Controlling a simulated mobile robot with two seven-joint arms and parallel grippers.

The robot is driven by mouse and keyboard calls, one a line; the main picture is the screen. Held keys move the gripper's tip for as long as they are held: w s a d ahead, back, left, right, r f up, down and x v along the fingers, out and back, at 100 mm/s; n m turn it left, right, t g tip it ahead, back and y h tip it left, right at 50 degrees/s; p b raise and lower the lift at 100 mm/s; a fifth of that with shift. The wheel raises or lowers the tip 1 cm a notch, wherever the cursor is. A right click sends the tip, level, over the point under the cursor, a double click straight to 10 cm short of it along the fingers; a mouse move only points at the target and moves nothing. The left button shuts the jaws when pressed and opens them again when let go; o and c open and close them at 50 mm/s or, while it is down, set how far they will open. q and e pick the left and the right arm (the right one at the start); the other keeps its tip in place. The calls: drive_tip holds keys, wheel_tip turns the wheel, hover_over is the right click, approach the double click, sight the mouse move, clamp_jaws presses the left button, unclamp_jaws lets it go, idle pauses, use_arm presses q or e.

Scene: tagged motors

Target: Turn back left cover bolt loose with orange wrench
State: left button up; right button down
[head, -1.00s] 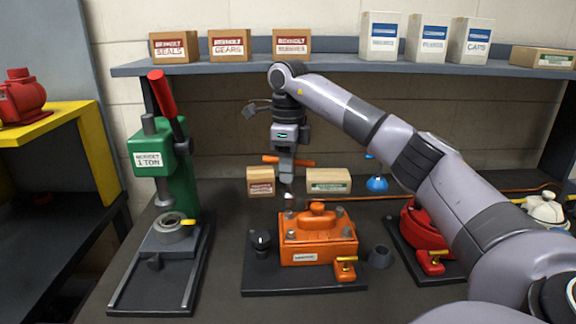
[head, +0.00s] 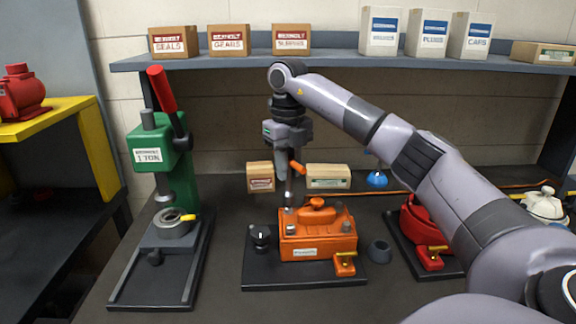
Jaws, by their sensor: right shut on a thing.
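An orange housing (head: 318,246) with a bolted cover (head: 315,213) sits on a dark base plate in the middle of the bench. Grey bolt heads show at the cover's corners. My right gripper (head: 289,163) is shut on the orange wrench (head: 298,168), above the cover's back left corner. The wrench's grey shank points straight down, and its lower end is at the back left bolt, which it hides. I cannot tell if the socket is fully seated. My left gripper is not in view.
A green press (head: 172,165) with a red lever stands at left. A black knob (head: 260,236) and a grey ring (head: 380,251) flank the housing. Small boxes (head: 328,177) lie behind it. A red motor (head: 418,222) sits at right, under my right arm.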

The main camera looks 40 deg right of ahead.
drive_tip(key=shift+f, duration=0.1)
idle(0.3)
drive_tip(key=shift+f+b, duration=0.5)
drive_tip(key=shift+f, duration=0.6)
